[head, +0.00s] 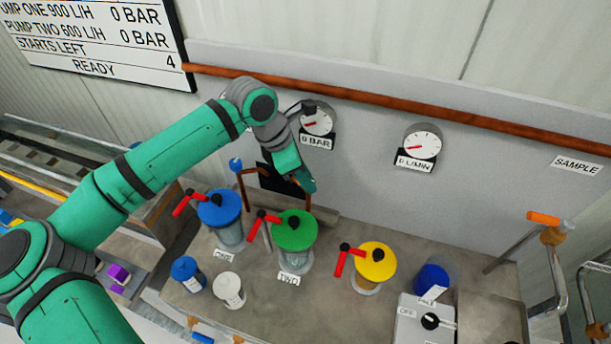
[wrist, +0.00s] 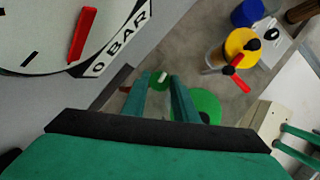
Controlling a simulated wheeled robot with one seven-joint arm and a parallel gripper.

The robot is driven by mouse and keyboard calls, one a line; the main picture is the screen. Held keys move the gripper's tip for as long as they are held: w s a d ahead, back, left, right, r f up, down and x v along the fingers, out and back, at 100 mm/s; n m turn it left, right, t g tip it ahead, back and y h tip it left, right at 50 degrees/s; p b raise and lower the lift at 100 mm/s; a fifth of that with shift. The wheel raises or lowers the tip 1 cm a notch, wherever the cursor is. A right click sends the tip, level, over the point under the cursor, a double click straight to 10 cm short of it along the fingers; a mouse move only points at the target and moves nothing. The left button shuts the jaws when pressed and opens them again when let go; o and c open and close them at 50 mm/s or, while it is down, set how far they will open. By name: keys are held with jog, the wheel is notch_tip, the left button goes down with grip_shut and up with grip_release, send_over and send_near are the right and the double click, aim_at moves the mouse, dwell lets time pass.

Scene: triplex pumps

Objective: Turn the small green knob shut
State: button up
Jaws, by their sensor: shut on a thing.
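The small green knob (wrist: 159,78) shows in the wrist view between my fingertips, with a pale mark on its face. My gripper (wrist: 161,84) is shut on it, one finger on each side. In the head view my gripper (head: 308,184) points down at the top of a short copper pipe behind the green-lidded vessel. The knob itself is hidden or too small to make out there.
The green-lidded vessel TWO (head: 293,230) stands just in front of my gripper, between the blue-lidded vessel (head: 219,208) and the yellow-lidded vessel (head: 375,262), each with a red handle. A gauge (head: 318,122) reading 0 BAR hangs close behind my wrist.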

jog(key=n, duration=0.2)
jog(key=n+t, duration=0.1)
jog(key=n, duration=0.1)
jog(key=shift+s+t+y, duration=0.1)
jog(key=shift+t+y, duration=0.2)
jog(key=shift+y, duration=0.1)
jog(key=n+t+y, duration=0.1)
jog(key=n, duration=0.3)
jog(key=shift+d, duration=0.15)
jog(key=n+y, duration=0.1)
jog(key=n, duration=0.3)
jog(key=shift+s+d+t+y, duration=0.1)
jog(key=shift+d+t+y, duration=0.05)
jog(key=shift+t+y, duration=0.25)
jog(key=shift+n+y, duration=0.6)
jog(key=shift+n, duration=1.2)
jog(key=o, duration=1)
jog(key=shift+d+r, duration=0.1)
